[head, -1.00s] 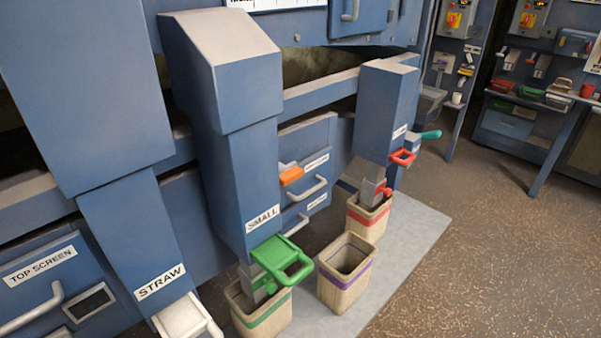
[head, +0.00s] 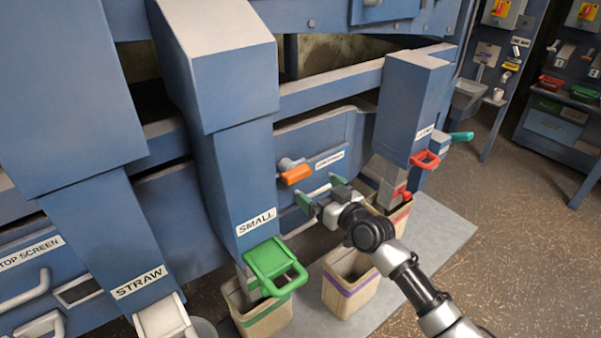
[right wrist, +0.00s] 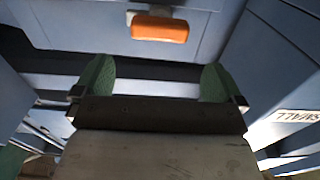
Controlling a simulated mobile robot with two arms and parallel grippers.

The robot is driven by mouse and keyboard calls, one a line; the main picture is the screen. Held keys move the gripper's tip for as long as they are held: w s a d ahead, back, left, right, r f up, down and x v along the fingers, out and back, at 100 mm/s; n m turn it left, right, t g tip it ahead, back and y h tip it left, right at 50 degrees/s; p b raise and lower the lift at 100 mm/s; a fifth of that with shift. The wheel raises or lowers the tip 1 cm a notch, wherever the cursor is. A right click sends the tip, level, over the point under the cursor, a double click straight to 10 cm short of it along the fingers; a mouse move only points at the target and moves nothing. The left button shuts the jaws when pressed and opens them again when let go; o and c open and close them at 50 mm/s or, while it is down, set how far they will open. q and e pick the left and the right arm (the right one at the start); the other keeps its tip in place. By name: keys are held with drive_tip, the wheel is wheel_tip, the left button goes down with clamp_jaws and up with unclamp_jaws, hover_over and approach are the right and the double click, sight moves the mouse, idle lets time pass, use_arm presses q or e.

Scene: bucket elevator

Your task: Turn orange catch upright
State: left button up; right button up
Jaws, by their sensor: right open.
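The orange catch (head: 296,174) is a short handle on a pale round mount on the blue panel, between the SMALL chute and the chute with the red handle. It lies roughly sideways, slightly tilted in the head view. In the right wrist view the orange catch (right wrist: 160,27) lies level at the top, beyond the fingertips. My right gripper (head: 322,192) has green finger pads, spread apart with nothing between them. It is just below and to the right of the catch, apart from it. My left gripper is not in view.
The SMALL chute (head: 228,160) with its green handle (head: 275,267) stands to the left of the catch. A purple-banded bucket (head: 345,290) and a green-banded bucket (head: 258,310) stand below. The red handle (head: 424,159) is to the right. Open floor lies at the right.

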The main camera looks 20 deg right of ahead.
sight(300, 176)
drive_tip(key=x, duration=0.8)
drive_tip(key=shift+w+f, duration=0.15)
drive_tip(key=shift+w, duration=0.1)
drive_tip(key=c, duration=0.7)
